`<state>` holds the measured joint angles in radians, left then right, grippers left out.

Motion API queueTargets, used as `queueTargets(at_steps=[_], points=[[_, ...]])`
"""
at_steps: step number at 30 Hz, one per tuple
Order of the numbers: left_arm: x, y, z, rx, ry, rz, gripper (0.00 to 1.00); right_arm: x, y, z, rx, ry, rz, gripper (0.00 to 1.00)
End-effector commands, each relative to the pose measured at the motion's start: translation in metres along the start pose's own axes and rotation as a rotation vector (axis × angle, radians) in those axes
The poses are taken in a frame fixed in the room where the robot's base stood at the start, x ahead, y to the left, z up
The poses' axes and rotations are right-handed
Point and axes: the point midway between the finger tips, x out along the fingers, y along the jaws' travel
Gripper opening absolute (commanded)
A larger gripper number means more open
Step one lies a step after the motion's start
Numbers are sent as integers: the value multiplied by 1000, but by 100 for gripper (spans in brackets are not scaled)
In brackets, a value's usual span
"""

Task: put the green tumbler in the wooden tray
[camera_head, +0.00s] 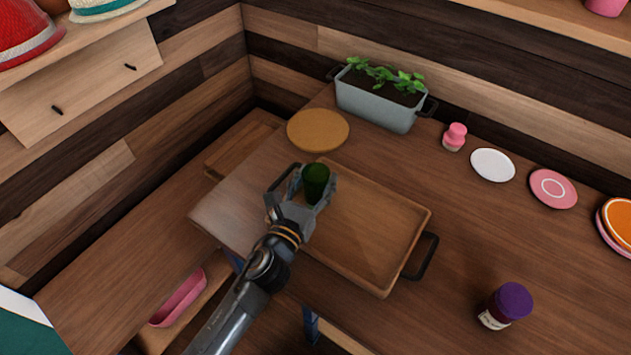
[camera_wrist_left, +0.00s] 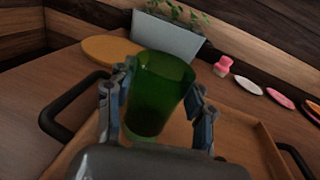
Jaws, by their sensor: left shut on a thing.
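The green tumbler (camera_head: 316,183) is upright between the fingers of my left gripper (camera_head: 303,191), which is shut on it. The tumbler (camera_wrist_left: 160,92) also fills the middle of the left wrist view, with a finger on each side. The wooden tray (camera_head: 385,235) lies on the table, with a black handle at its right end. The tumbler is over the left end of the tray. I cannot tell whether its base touches the tray floor. The tray (camera_wrist_left: 262,150) shows behind and right of the tumbler in the wrist view. My right gripper is not in view.
A round cork mat (camera_head: 318,130) and a grey planter (camera_head: 380,100) stand behind the tray. A pink-topped shaker (camera_head: 454,137), a white plate (camera_head: 492,165) and a pink plate (camera_head: 553,188) are to the right. A purple-lidded jar (camera_head: 506,305) stands at the front right.

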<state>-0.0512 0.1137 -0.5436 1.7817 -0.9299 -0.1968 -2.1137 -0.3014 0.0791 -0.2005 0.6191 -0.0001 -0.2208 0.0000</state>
Motion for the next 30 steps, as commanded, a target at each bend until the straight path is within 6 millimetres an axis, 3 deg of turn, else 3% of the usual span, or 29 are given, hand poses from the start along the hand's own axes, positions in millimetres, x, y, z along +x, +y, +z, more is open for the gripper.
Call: queueTargets(at_steps=[8, 9, 12, 23, 30], points=[[0, 0, -2, 2, -1, 0, 16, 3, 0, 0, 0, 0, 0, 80], [0, 0, -2, 1, 0, 0, 59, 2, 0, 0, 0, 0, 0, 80], [0, 0, -1, 1, 0, 0, 76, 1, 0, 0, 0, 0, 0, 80], [0, 0, 2, 1, 0, 0, 76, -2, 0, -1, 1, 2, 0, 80], [-38, 0, -2, 1, 4, 0, 76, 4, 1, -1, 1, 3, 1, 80]])
